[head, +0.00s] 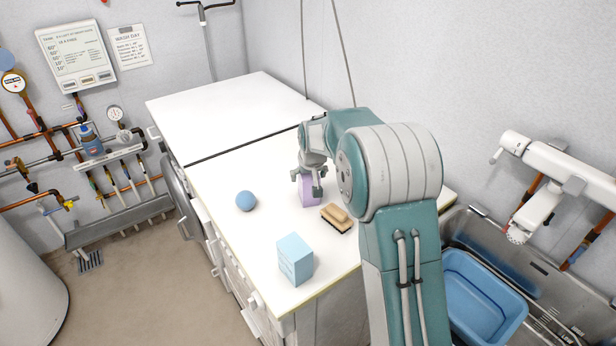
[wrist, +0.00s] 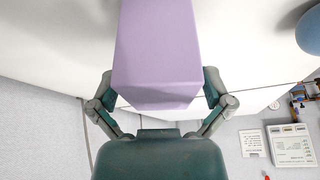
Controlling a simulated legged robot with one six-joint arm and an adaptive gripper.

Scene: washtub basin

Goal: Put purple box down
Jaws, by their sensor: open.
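The purple box (head: 309,192) stands upright on the white countertop (head: 240,165), partly hidden by my gripper (head: 309,184) above it in the head view. In the wrist view the purple box (wrist: 157,50) fills the upper middle, between the two fingers of my gripper (wrist: 160,95). The fingers are open, one on each side of the box. I cannot tell whether either finger touches it.
A wooden brush (head: 337,217) lies just right of the purple box. A blue ball (head: 246,201) and a light blue box (head: 295,259) stand on the counter to the left and front. A sink with a blue tub (head: 482,300) is at right.

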